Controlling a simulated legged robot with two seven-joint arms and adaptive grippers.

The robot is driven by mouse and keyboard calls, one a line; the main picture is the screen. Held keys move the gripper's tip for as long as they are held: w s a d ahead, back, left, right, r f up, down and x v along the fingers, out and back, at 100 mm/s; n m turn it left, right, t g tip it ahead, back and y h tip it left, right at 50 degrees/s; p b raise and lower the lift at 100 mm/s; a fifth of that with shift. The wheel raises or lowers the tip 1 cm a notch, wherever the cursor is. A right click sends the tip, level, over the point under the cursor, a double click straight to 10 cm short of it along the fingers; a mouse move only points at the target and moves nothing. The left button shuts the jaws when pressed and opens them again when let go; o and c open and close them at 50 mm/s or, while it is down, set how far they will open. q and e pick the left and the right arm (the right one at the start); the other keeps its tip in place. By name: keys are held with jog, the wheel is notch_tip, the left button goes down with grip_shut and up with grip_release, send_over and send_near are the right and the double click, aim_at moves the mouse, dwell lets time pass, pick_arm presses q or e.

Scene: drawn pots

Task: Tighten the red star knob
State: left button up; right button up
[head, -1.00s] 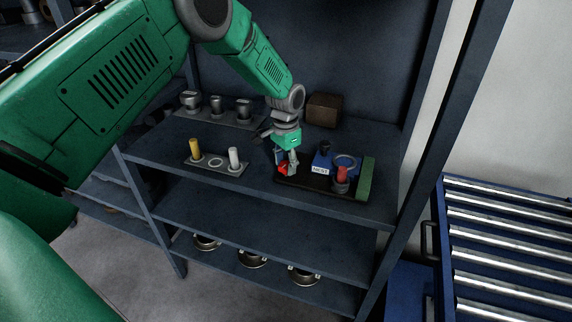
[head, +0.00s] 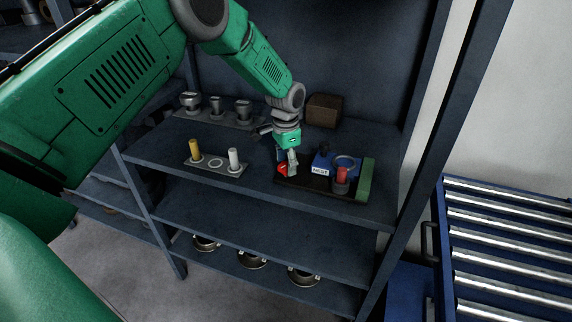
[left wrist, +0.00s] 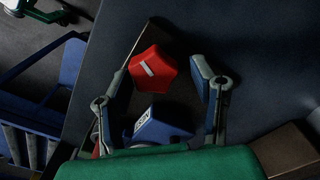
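The red star knob (head: 282,169) sits at the left end of a dark tray on the shelf, partly hidden by my gripper in the head view. In the left wrist view, the knob (left wrist: 153,70) has a pale bar mark on its top. My left gripper (head: 287,166) points down over it. In the wrist view its two blue-padded fingers (left wrist: 159,76) stand apart on either side of the knob, with a gap showing on both sides. I cannot tell how deep they reach around it. My right gripper is in neither current view.
On the dark tray (head: 318,190) stand a blue block labelled NEST (head: 322,163), a red-topped peg (head: 342,176) and a green bar (head: 365,180). A plate with a yellow peg (head: 195,150) and white peg (head: 235,160) lies left. A brown box (head: 324,110) stands behind.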

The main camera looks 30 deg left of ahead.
aim_at(286, 163)
pick_arm(q)
jog(key=shift+f, duration=0.2)
jog(key=shift+r, duration=0.4)
notch_tip(286, 163, up, 11)
dwell(0.5)
